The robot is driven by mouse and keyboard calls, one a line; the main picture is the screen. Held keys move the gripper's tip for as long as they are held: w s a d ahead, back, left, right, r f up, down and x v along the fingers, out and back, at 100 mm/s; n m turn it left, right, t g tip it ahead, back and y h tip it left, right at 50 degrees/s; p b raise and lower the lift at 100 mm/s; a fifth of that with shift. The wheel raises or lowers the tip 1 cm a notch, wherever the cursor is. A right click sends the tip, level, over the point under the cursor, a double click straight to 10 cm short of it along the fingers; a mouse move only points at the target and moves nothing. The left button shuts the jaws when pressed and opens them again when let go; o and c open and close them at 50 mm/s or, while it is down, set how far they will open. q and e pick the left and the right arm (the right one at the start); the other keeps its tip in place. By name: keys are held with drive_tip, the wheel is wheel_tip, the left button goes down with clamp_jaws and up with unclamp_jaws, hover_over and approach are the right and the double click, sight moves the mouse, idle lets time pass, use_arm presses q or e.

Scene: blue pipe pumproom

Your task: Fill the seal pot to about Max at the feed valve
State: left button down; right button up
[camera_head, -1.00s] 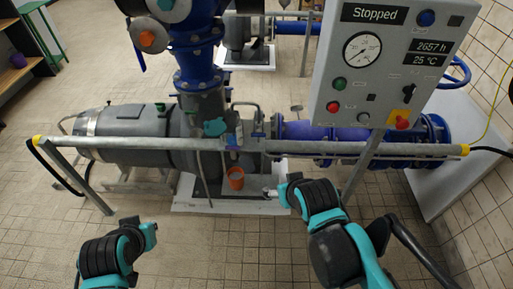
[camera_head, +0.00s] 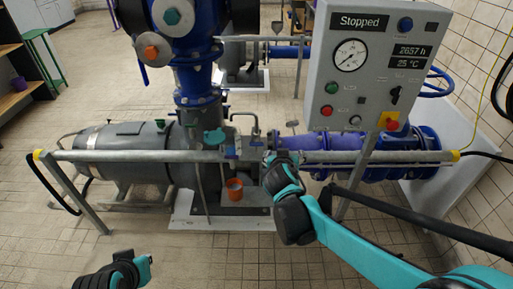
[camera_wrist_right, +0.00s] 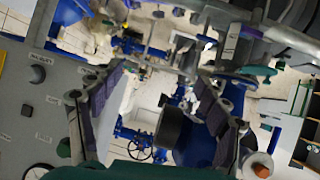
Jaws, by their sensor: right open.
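I cannot single out the seal pot, its Max mark or the feed valve for certain. In the head view, a small blue fitting (camera_head: 231,153) is at the rail in front of the pump, with a teal part (camera_head: 213,137) just left of it. My right gripper (camera_head: 268,158) is at the rail, to the right of that fitting. In the right wrist view its fingers (camera_wrist_right: 158,125) are spread with nothing between them. My left gripper (camera_head: 149,260) is low at the left, apart from everything; its fingers are too small to read.
A grey rail (camera_head: 120,156) crosses in front of the pump. The control panel (camera_head: 365,70) reads "Stopped" and stands to the right. Blue piping (camera_head: 310,142) runs behind the rail. The floor in front is clear.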

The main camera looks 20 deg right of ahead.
sight(257, 145)
drive_tip(key=w+f+t+h+b, duration=0.1)
drive_tip(key=w+f+t, duration=0.15)
drive_tip(key=w, duration=0.45)
drive_tip(key=w+f+t+b, duration=0.1)
drive_tip(key=w+f+b, duration=0.1)
drive_tip(key=w+f, duration=0.3)
drive_tip(key=w+a+f+t+y+b, duration=0.1)
drive_tip(key=w+a+f+t+b, duration=0.2)
drive_tip(key=w+f, duration=0.5)
drive_tip(key=shift+n, duration=0.3)
drive_tip(key=w, duration=0.1)
drive_tip(key=w+f, duration=0.1)
drive_tip(key=w, duration=0.1)
drive_tip(key=w+b, duration=0.1)
drive_tip(key=w, duration=0.1)
drive_tip(key=shift+w+d+f, duration=0.2)
drive_tip(key=shift+d+f, duration=0.05)
drive_tip(key=shift+d, duration=0.15)
drive_tip(key=shift+w+d+r, duration=0.1)
drive_tip(key=shift+w, duration=0.25)
drive_tip(key=c, duration=1.2)
